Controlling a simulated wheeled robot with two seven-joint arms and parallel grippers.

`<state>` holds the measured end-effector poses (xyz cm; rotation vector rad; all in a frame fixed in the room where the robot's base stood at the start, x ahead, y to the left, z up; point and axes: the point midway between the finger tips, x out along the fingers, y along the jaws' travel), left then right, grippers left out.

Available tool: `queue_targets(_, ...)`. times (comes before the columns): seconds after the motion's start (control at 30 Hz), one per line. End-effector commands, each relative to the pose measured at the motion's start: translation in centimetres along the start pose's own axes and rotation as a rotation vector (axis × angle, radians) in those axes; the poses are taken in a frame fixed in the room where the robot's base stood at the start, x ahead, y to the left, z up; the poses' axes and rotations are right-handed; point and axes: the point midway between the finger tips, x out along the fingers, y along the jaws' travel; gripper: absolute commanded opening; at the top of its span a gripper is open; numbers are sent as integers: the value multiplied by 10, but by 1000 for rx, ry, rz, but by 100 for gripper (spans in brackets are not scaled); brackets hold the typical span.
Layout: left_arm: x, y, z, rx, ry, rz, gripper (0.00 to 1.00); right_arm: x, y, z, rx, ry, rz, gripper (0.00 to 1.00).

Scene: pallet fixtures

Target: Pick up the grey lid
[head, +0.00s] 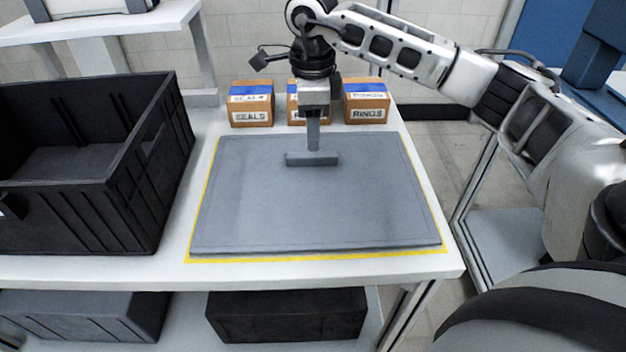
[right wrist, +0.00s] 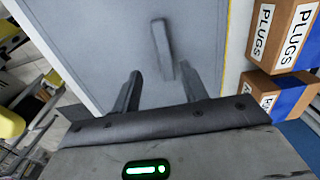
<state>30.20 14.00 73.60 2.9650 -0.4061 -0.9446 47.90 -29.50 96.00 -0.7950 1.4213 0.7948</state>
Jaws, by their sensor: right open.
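The grey lid (head: 315,205) is a wide flat panel lying on the white table, inside a yellow outline. A grey bar handle (head: 312,159) stands out near its far edge. My right gripper (head: 313,138) is above the handle, pointing down. In the right wrist view the two dark fingers of the right gripper (right wrist: 160,88) are apart with nothing between them. The handle (right wrist: 162,48) shows just beyond the fingertips, over the lid (right wrist: 95,45). In the head view the fingers overlap, so the gap to the handle is hard to judge. My left gripper is not in view.
A black crate (head: 120,210) stands open on the table left of the lid. Several cardboard boxes with blue tape, including a SEALS box (head: 250,104) and a RINGS box (head: 367,102), stand behind the lid. More dark bins (head: 287,315) sit on the shelf below.

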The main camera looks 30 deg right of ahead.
Motion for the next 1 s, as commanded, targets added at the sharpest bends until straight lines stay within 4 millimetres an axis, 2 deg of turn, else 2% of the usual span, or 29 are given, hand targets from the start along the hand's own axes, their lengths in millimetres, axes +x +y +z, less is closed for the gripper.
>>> queue_targets(0.17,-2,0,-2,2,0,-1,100,13,-2,0,1,2,2,44)
queue_targets(0.43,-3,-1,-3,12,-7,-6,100,50,-7,0,0,1,2,44)
queue_targets(0.73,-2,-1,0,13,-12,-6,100,55,-7,0,-1,0,0,44)
queue_targets(0.8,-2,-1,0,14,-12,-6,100,55,-7,0,-1,0,0,24)
queue_targets(0.9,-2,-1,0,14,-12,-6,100,55,-7,0,-1,-1,0,0)
queue_targets(1.0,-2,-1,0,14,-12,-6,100,54,-7,0,-1,-2,-1,0)
